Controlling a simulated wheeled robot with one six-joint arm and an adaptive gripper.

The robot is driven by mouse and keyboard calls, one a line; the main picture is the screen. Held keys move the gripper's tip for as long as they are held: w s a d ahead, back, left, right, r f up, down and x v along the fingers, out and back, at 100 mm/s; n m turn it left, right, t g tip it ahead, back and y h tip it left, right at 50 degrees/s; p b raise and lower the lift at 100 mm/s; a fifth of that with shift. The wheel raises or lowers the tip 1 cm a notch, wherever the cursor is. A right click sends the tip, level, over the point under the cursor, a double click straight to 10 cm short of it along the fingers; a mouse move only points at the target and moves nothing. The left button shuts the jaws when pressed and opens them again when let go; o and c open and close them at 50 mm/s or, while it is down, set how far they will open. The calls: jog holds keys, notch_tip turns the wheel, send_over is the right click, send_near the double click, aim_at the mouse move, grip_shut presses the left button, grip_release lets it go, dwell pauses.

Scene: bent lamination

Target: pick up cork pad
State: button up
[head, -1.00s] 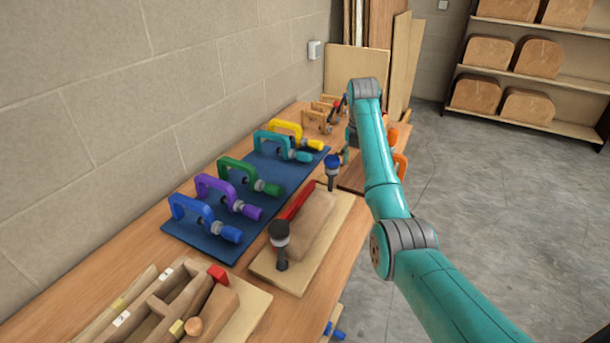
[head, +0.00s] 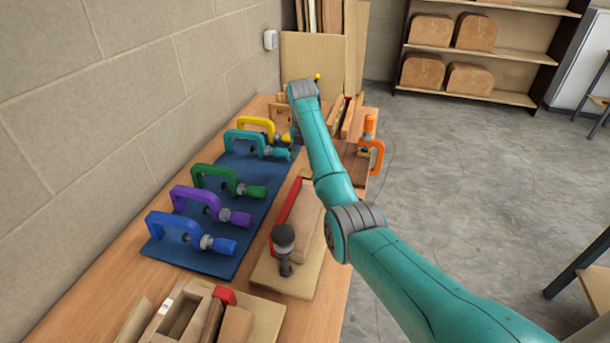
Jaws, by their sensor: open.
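I cannot pick out a cork pad in the head view. My teal arm reaches over the workbench (head: 82,290), and its grey upper joint is above the far half of the bench. My gripper is hidden behind the arm, so its fingers do not show. The arm also hides part of the bench below it.
A blue mat (head: 215,262) carries several coloured C-clamps along the wall. A board (head: 298,283) holds a black-knobbed clamp (head: 284,240) and a red strip. An orange clamp (head: 370,145) stands at the right edge. A wooden box (head: 190,315) is in front.

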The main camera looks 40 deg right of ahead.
aim_at(306, 173)
jog(key=shift+d+f, duration=0.2)
jog(key=shift+f, duration=1.3)
jog(key=shift+d+f, duration=0.15)
jog(key=shift+f, duration=1.35)
jog(key=c, duration=0.5)
